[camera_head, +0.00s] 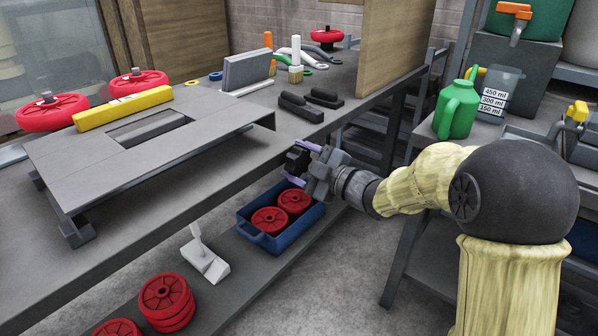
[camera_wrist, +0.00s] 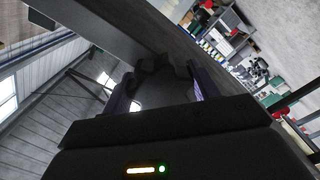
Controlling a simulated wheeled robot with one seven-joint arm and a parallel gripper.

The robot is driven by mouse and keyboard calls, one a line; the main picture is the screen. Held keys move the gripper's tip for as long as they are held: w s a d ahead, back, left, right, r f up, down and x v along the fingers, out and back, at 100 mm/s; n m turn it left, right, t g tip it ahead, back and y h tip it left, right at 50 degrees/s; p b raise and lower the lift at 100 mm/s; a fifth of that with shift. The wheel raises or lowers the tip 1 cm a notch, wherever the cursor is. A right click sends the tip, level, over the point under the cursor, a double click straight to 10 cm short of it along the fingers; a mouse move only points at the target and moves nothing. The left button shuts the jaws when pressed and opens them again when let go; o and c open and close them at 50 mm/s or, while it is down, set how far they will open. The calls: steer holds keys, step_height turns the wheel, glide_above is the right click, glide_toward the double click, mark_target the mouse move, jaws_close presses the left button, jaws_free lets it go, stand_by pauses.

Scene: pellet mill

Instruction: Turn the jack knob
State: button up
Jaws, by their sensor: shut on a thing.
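The jack knob (camera_head: 296,159) is a dark, lobed knob at the front edge of the workbench, above the lower shelf. My gripper (camera_head: 299,163) reaches it from the right, with one purple finger above it and one below, shut on it. In the wrist view the dark knob (camera_wrist: 153,72) shows between the two purple fingers of my gripper (camera_wrist: 160,88), dim against the dark underside of the bench. The fingers and the darkness hide how the knob is mounted.
A grey table plate (camera_head: 90,160) with a yellow level (camera_head: 122,108) stands on the bench. Below my gripper, a blue crate (camera_head: 262,246) holds red wheels. A wooden panel (camera_head: 392,50) rises behind. A green can (camera_head: 456,112) stands on the right bench.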

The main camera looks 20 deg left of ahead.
steer(key=shift+f+n+b, duration=0.1)
steer(key=shift+n+b, duration=0.7)
steer(key=shift+n, duration=0.3)
steer(key=o, duration=1)
steer(key=shift+c, duration=0.2)
steer(key=p+v, duration=0.3)
steer(key=v, duration=1.4)
steer(key=shift+d, duration=0.25)
steer(key=shift+s, duration=0.1)
